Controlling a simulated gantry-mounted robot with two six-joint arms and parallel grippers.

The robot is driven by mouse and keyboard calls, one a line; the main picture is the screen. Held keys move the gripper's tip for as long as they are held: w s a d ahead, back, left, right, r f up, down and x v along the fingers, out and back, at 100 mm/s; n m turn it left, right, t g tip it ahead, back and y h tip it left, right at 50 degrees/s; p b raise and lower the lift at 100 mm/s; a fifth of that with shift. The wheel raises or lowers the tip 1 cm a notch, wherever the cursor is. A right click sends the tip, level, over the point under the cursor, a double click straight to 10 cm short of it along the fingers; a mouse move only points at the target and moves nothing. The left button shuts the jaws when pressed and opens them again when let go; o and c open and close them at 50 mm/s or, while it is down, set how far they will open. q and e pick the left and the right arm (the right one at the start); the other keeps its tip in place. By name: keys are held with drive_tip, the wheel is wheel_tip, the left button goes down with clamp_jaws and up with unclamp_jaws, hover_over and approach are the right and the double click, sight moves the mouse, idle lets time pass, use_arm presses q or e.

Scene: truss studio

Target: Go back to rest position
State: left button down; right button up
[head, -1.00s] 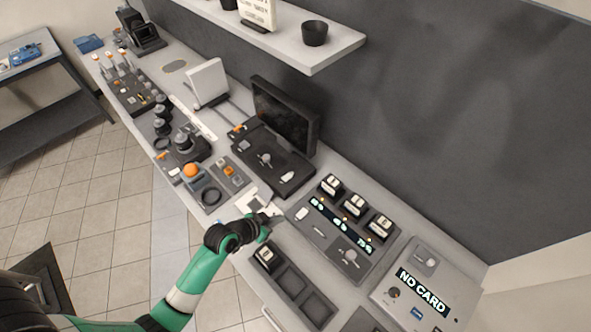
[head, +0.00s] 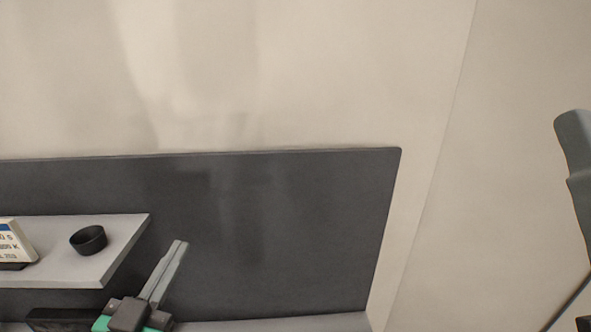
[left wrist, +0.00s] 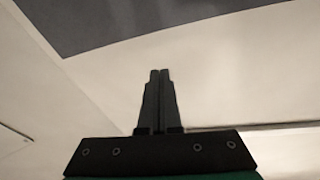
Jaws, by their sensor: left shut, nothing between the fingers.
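My left gripper (head: 178,246) is raised at the lower left of the head view, in front of the dark wall panel. Its two grey fingers are together, pointing up and slightly right, with nothing between them. The shut fingers also show in the left wrist view (left wrist: 160,74), pointing up against pale surfaces and a dark grey area. A grey finger-like shape at the right edge of the head view looks like part of my right gripper (head: 576,165). It is cut off by the frame, so its opening cannot be judged.
A pale shelf (head: 75,266) at the lower left holds a black cup (head: 88,240) and a white printed block (head: 14,243). The dark wall panel (head: 280,235) stands behind. The bench top is almost wholly out of view. The middle is clear.

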use_arm(q)
drive_tip(key=s+r+n+t, duration=0.1)
drive_tip(key=s+r, duration=0.3)
drive_tip(key=r, duration=0.4)
drive_tip(key=s+d+r+t, duration=0.1)
drive_tip(key=s+r+t, duration=0.3)
drive_tip(key=r, duration=0.4)
drive_tip(key=s+d+r+n+t+p, duration=0.1)
drive_tip(key=s+r+t, duration=0.1)
drive_tip(key=s+r, duration=0.4)
wheel_tip(320, 180, up, 3)
drive_tip(key=shift+r+n+t, duration=0.1)
drive_tip(key=shift+n+t, duration=0.2)
